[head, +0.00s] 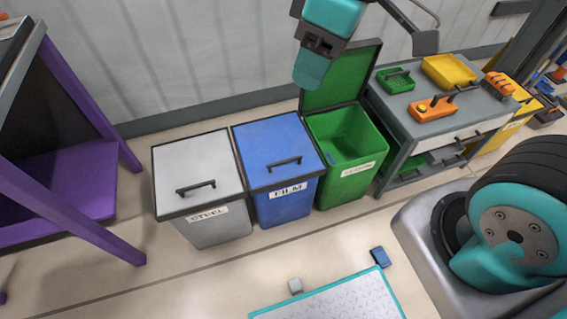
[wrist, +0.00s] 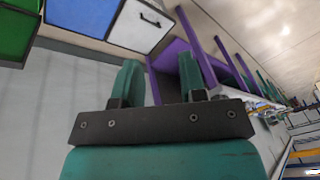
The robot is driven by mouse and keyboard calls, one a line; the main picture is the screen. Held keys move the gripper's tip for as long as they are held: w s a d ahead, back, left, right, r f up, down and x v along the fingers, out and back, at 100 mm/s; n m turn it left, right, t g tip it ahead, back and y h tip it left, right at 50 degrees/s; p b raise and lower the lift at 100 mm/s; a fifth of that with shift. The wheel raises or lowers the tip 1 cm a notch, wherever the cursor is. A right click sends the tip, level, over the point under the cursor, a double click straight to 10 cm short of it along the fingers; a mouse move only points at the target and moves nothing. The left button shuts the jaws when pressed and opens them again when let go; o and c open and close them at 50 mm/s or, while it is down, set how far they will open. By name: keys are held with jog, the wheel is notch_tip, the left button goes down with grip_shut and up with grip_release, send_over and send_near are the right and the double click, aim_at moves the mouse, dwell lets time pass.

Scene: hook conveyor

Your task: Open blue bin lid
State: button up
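The blue bin (head: 277,168), labelled FILM, stands on the floor between the grey and green bins in the head view. Part of the blue bin (wrist: 80,17) shows at the top left of the wrist view. My gripper (head: 310,70) is high in the head view, in front of the raised green lid and well apart from the blue lid. In the wrist view my gripper (wrist: 159,80) has its two teal fingers spread with nothing between them.
The grey STEEL bin (head: 205,222) is shut. The green bin (head: 349,178) stands open, its lid (head: 341,82) tilted back. A workbench (head: 398,103) with trays and orange tools is at right, a purple frame (head: 75,185) at left.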

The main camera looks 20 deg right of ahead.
jog(key=w+d+f+n+h+b, duration=0.1)
jog(key=w+f+n+b, duration=0.1)
jog(key=w+f+b, duration=0.5)
jog(key=w+f+n+b, duration=0.2)
jog(key=w+f+b, duration=0.25)
jog(key=f, duration=0.55)
jog(key=n+h+b, duration=0.2)
jog(key=n+b, duration=0.2)
jog(key=b, duration=0.7)
send_over(285, 161)
notch_tip(285, 161, down, 19)
notch_tip(285, 161, down, 17)
jog(key=b, duration=0.5)
jog(key=shift+w+r, duration=0.1)
grip_shut()
